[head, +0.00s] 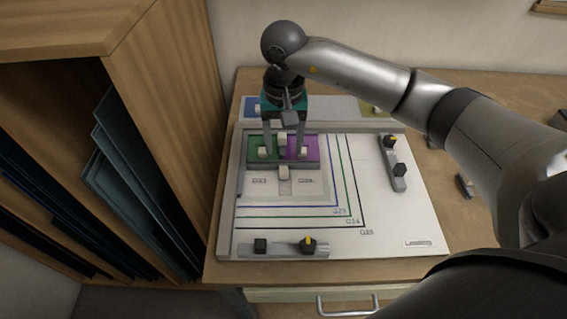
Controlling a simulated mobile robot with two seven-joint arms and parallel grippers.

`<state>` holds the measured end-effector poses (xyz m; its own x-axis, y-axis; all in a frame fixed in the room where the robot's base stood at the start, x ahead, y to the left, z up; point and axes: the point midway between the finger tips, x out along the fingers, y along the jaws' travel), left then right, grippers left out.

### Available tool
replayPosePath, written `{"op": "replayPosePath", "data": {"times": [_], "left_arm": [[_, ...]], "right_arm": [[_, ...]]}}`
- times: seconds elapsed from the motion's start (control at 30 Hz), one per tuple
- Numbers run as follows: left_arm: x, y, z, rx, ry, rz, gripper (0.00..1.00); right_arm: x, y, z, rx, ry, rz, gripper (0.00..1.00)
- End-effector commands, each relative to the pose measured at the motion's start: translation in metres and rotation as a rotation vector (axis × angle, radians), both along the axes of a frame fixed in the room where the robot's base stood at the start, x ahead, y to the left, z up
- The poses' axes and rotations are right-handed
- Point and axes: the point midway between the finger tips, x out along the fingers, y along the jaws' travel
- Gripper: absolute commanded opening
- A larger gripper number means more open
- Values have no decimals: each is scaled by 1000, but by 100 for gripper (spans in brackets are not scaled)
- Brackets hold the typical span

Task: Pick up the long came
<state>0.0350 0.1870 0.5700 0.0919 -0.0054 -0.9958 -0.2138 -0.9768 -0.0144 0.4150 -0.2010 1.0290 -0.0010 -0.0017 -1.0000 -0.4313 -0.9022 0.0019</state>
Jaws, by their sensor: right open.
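My right gripper (284,148) is open, pointing down over the upper left of the white assembly board (410,225). Its fingers are apart, over a green pane (256,142) and a purple pane (305,141), with a pale knob (282,139) between them. I cannot tell if the fingers touch anything. A grey strip (302,166), which may be the long came, runs along the near edge of both panes. A pale knob (283,173) stands at its middle. My left gripper is not in view.
Grey bars with black and yellow knobs lie at the board's right (398,182) and front (281,249). A tray with blue and yellow-green pieces (340,104) is behind. A wooden rack of glass sheets (130,170) stands left. The board's middle right is clear.

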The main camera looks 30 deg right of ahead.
Motion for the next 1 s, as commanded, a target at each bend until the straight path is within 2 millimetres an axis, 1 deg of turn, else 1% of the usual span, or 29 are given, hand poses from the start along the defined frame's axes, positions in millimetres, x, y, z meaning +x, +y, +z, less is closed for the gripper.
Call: {"op": "replayPosePath", "data": {"times": [0.03,0.1,0.27,0.33,0.5,0.6,0.7,0.9,0.93,1.0], "left_arm": [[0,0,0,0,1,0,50],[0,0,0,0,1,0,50],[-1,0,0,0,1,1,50],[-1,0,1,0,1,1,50],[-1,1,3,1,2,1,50],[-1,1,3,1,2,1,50],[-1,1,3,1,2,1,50],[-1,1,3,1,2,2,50],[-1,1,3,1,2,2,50],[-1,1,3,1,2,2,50]], "right_arm": [[-1,0,-9,0,3,-2,62],[0,0,-17,1,2,0,62],[0,0,-26,1,0,-1,62],[0,1,-33,2,2,-1,62],[1,0,-59,2,5,-1,62],[2,0,-71,2,2,-2,62],[2,-1,-76,1,0,-1,62],[2,-1,-76,2,-1,0,62],[2,-1,-76,2,-1,0,60],[2,-1,-75,2,-1,0,52]]}}
